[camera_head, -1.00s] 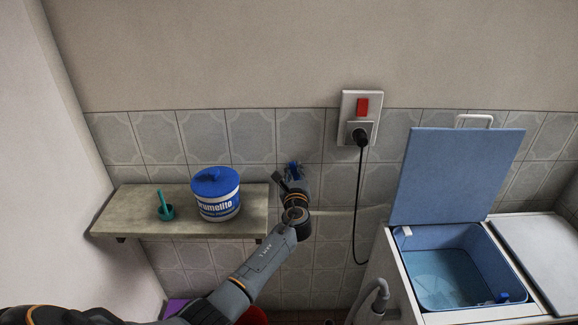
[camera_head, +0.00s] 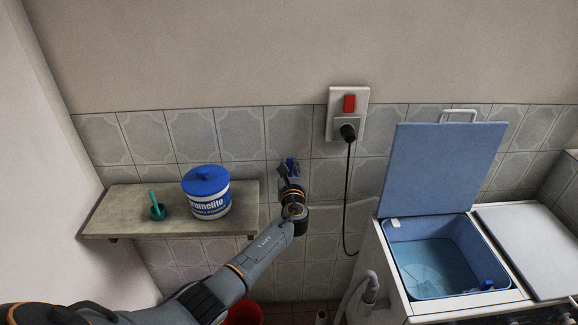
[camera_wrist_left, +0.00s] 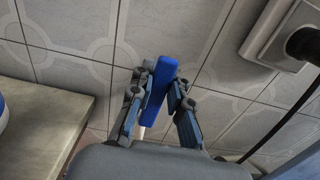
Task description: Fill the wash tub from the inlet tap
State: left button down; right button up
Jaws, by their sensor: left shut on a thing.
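The wash tub (camera_head: 395,240) is the blue basin in the white washing machine at the right, with its blue lid (camera_head: 440,170) standing open. A clear, bluish surface that looks like water lies inside it. My left gripper (camera_head: 290,168) is at the tiled wall, between the shelf and the socket. In the left wrist view its fingers are shut on the blue tap handle (camera_wrist_left: 159,82), which stands slightly tilted between them. The tap body is mostly hidden behind the gripper. My right gripper is out of view.
A socket with a red switch (camera_head: 349,103) has a plugged-in black cord hanging down. A grey hose (camera_head: 350,295) stands beside the machine.

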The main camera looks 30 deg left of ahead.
pick_arm(q)
jog(key=c, duration=1.2)
grip_release()
jog(key=v, duration=1.2)
jog(key=shift+s, duration=0.1)
jog(key=shift+f, duration=0.15)
